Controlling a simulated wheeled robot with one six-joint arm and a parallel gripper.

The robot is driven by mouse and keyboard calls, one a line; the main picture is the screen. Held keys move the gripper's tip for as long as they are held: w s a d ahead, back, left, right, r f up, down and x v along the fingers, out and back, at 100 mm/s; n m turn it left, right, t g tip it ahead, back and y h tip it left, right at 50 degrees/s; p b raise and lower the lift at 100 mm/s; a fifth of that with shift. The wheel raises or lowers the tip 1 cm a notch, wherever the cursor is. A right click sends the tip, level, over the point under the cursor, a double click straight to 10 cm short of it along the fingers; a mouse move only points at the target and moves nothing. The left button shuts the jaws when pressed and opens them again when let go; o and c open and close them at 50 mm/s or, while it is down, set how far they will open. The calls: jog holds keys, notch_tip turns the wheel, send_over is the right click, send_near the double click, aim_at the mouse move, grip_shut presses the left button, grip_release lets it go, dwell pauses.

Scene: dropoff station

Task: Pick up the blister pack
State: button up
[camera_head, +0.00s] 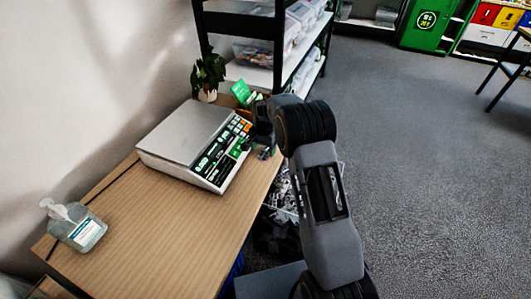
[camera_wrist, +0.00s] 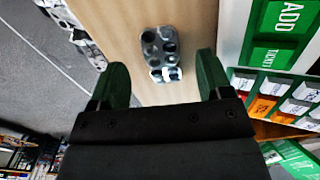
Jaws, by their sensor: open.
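The blister pack (camera_wrist: 158,40) is a small grey piece with round dark cups. It lies on the wooden table (camera_wrist: 115,22) in the wrist view, ahead of and between the two green fingers, with a pale part at its near end. My gripper (camera_wrist: 162,64) is open, with clear gaps to the pack on both sides; nothing is held. In the head view, my gripper (camera_head: 262,140) is low over the table's right edge, beside the scale. A small grey bit of the pack (camera_head: 264,154) shows just below it; the rest is hidden.
A weighing scale (camera_head: 187,132) with a keypad stands close left of my gripper. A potted plant (camera_head: 209,74) and black shelving (camera_head: 262,27) are behind. A sanitizer bottle (camera_head: 82,230) stands at the front left. Clear loose items lie below the table's right edge.

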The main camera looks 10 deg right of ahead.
aim_at(266, 152)
jog(key=shift+f, duration=1.35)
jog(key=c, duration=1)
jog(key=shift+c, duration=0.2)
